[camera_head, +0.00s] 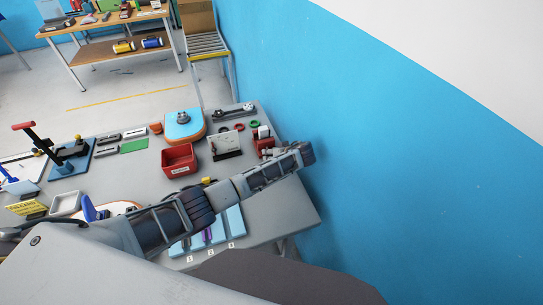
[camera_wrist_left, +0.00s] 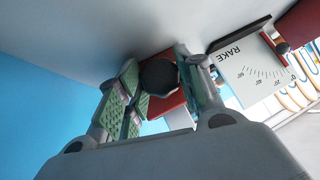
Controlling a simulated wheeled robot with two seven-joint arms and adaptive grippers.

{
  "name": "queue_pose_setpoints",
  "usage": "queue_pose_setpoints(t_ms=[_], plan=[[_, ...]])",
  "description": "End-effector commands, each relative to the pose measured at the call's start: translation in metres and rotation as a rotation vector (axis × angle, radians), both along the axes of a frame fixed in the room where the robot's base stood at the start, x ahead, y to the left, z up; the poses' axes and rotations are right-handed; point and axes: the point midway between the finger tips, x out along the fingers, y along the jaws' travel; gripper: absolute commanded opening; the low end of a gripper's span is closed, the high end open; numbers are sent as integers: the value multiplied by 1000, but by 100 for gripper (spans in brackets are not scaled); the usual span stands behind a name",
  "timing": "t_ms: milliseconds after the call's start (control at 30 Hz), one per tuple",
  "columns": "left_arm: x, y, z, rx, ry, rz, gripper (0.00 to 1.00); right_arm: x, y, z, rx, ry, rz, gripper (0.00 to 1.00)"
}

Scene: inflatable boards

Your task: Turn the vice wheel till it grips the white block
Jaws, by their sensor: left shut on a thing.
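The small red vice (camera_head: 265,143) stands near the right edge of the grey workbench, partly hidden behind my left arm. The white block (camera_head: 263,131) shows at the vice's top; whether the jaws touch it cannot be told. My left gripper (camera_head: 307,152) is at the vice's right side, beyond the bench's edge. In the left wrist view its green-padded fingers (camera_wrist_left: 160,80) are on either side of a dark round wheel (camera_wrist_left: 158,77), shut on it. The red vice body (camera_wrist_left: 167,106) shows behind the wheel. My right gripper is not in view.
A white RAKE gauge plate (camera_head: 225,145) stands left of the vice, and a red bin (camera_head: 179,159) beyond it. A wrench (camera_head: 234,111) and coloured rings lie behind. The blue wall (camera_head: 370,130) is close on the right.

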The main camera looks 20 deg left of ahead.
Motion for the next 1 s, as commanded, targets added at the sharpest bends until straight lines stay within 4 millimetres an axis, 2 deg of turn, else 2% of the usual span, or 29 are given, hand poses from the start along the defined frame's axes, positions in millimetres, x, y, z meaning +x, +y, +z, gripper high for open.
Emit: queue_pose_setpoints(t_ms=[267, 300, 467, 1000], plan=[[0, 1, 1, 4, 2, 0, 12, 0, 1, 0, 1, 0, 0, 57], [0, 1, 1, 4, 2, 0, 37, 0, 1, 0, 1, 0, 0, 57], [0, 0, 1, 3, 1, 0, 58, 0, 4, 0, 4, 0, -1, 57], [-3, -5, 5, 1, 1, -1, 58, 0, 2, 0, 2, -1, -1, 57]])
